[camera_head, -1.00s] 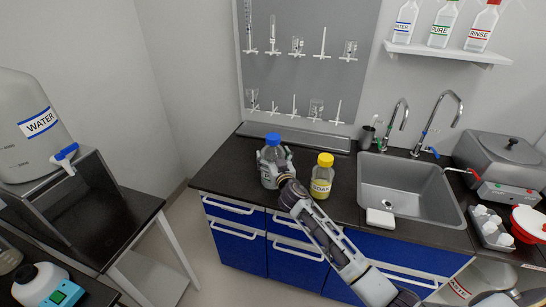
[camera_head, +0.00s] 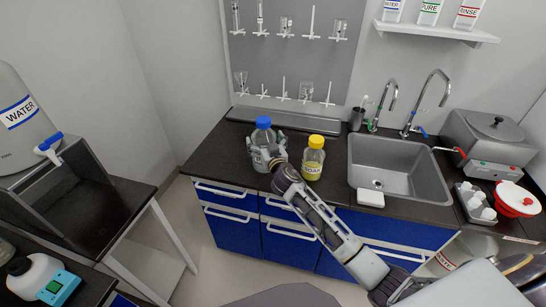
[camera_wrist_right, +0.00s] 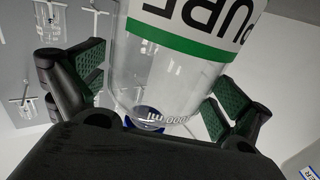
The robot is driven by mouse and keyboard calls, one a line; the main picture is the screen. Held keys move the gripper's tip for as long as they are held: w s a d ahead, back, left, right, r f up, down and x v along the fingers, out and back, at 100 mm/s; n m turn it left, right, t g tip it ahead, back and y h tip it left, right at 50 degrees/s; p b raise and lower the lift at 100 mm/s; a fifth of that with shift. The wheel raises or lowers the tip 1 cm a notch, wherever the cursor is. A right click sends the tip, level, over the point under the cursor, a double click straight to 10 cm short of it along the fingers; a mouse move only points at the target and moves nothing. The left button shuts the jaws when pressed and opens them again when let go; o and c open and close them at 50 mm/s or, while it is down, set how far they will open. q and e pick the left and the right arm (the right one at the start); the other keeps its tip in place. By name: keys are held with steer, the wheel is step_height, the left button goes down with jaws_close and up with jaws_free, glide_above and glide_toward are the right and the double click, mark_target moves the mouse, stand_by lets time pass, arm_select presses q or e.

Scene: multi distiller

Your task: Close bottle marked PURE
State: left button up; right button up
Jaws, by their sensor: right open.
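The bottle marked PURE (camera_wrist_right: 175,75) is clear, with a green-striped label that appears upside down in the right wrist view. In the head view, the blue-capped bottle (camera_head: 262,138) stands upright on the dark counter, left of the soap bottle. Its blue cap (camera_head: 263,122) is on top; whether it is tight cannot be told. My right gripper (camera_head: 265,152) is open, with its fingers on either side of the bottle below the cap. The green finger pads (camera_wrist_right: 80,70) show beside the bottle with gaps. My left gripper is not in view.
A yellow-capped soap bottle (camera_head: 313,160) stands close to the right of my gripper. Farther right are the sink (camera_head: 400,165) and a white block (camera_head: 371,197). A pegboard (camera_head: 290,60) with glassware rises behind. The counter left of the bottle is clear.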

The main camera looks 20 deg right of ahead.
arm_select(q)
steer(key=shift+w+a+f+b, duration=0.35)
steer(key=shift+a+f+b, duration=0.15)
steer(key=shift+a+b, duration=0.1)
arm_select(e)
steer(key=s, duration=1.1)
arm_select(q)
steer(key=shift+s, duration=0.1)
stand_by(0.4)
